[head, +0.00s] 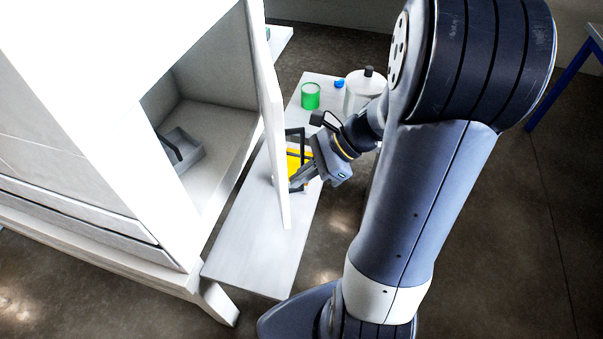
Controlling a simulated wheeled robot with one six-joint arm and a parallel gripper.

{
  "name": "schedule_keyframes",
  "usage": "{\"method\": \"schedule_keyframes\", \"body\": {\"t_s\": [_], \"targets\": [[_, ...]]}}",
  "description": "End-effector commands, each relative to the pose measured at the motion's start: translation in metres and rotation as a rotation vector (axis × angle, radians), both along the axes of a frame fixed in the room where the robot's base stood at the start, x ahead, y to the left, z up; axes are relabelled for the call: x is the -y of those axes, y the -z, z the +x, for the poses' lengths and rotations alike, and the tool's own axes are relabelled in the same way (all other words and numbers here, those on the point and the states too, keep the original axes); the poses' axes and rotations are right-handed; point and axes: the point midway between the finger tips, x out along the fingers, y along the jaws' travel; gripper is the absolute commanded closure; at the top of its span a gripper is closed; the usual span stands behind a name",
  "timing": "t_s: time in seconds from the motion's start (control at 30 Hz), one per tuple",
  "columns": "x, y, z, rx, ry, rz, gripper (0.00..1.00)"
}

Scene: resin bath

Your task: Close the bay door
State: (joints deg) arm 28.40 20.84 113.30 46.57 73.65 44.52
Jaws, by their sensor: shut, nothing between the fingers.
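The bay door (268,105) is a white panel on the right side of the white cabinet (95,95). It stands open, swung outward, and the bay behind it is exposed. My gripper (292,180) is shut and empty, at the outer face of the door, near its free edge. The fingertips are very close to the door; I cannot tell if they touch it. Part of the fingers is hard to make out against the yellow object behind.
Inside the bay is a grey tray (190,158) with a dark handle. Beside the cabinet is a low white bench (255,245). It bears a green cup (310,96), a lidded white pot (361,90), a small blue item (339,84) and a yellow object (296,160). A blue-legged table (570,75) stands at the far right.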

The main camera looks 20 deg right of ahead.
Motion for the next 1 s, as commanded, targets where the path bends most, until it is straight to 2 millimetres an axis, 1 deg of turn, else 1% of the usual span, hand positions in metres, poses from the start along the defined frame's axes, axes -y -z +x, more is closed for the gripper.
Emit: {"method": "schedule_keyframes", "body": {"t_s": [0.27, 0.47, 0.57, 0.67, 0.83, 1.0], "targets": [[0.000, 0.000, 0.000, 0.000, 0.001, 0.000, 1.00], [-0.010, 0.000, 0.000, -0.001, 0.020, 0.002, 1.00], [-0.022, 0.000, 0.001, 0.000, 0.040, 0.001, 1.00], [-0.037, 0.000, 0.002, 0.001, 0.071, 0.001, 1.00], [-0.071, 0.000, 0.007, 0.000, 0.140, 0.001, 1.00], [-0.108, 0.000, 0.016, 0.001, 0.220, 0.002, 1.00]]}}
